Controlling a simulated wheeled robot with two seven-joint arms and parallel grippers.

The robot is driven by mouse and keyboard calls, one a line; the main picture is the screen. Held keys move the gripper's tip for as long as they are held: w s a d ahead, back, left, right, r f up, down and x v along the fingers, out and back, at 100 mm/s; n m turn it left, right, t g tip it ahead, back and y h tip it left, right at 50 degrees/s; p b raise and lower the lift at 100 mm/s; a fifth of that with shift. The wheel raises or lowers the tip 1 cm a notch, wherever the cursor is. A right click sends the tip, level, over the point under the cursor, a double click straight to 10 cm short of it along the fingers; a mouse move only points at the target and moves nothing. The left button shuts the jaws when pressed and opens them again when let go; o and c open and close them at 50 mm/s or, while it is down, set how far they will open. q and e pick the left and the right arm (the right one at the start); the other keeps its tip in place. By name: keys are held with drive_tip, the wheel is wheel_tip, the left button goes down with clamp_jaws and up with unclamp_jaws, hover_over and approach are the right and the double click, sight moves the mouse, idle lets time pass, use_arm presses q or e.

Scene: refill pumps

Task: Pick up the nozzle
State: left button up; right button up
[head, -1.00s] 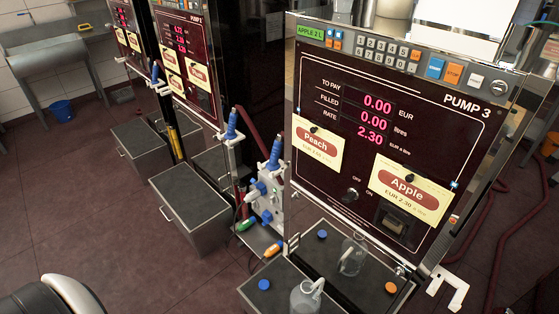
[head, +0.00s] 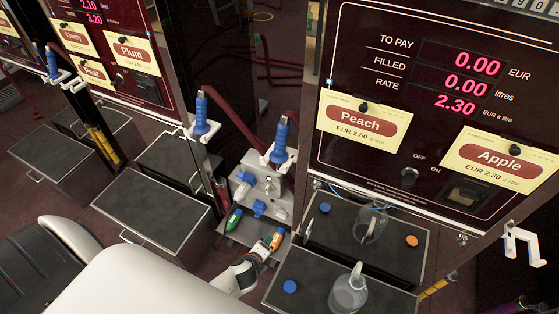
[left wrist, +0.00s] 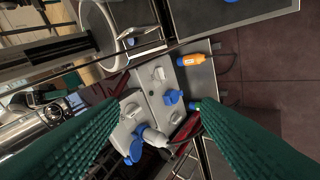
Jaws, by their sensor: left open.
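Two blue-handled nozzles stand upright in white holders left of Pump 3 in the head view: one at the left (head: 202,110) and one closer to the pump (head: 281,138). A dark red hose runs near them. I cannot tell which nozzle is meant. My left gripper (left wrist: 165,102) is open and empty in the left wrist view, its green fingers wide apart over the grey block with blue knobs. In the head view my white left arm comes in low, its end below the block; its fingertips are not clear there. My right gripper is not in view.
The grey valve block (head: 272,200) has a green-ended piece (head: 234,219) and an orange-ended piece (head: 277,239) beside it. Glass jugs (head: 348,292) (head: 371,225) stand on dark trays at Pump 3. Dark boxes (head: 150,215) fill the left floor.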

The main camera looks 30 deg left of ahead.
use_arm(q)
drive_tip(key=w+a+r+m+t+y+b, duration=0.15)
drive_tip(key=w+r+m+t, duration=0.25)
drive_tip(key=w+r+m, duration=0.45)
drive_tip(key=m+t+y+b, duration=0.2)
drive_tip(key=m+t+b, duration=0.1)
drive_tip(key=m+t, duration=0.1)
approach(280, 144)
drive_tip(key=shift+m, duration=0.25)
drive_tip(key=x, duration=0.6)
drive_tip(key=shift+d+r+p, duration=0.1)
drive_tip(key=shift+d+p, duration=0.1)
drive_tip(key=shift+p, duration=0.1)
drive_tip(key=x, duration=0.6)
drive_tip(key=shift+s+a+f, duration=0.1)
drive_tip(key=shift+a+f, duration=0.05)
drive_tip(key=shift+f, duration=0.05)
drive_tip(key=c, duration=1.1)
drive_tip(key=shift+c, duration=0.4)
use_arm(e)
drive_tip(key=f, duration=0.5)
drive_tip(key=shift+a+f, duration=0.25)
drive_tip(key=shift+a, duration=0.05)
use_arm(q)
drive_tip(key=shift+r, duration=0.15)
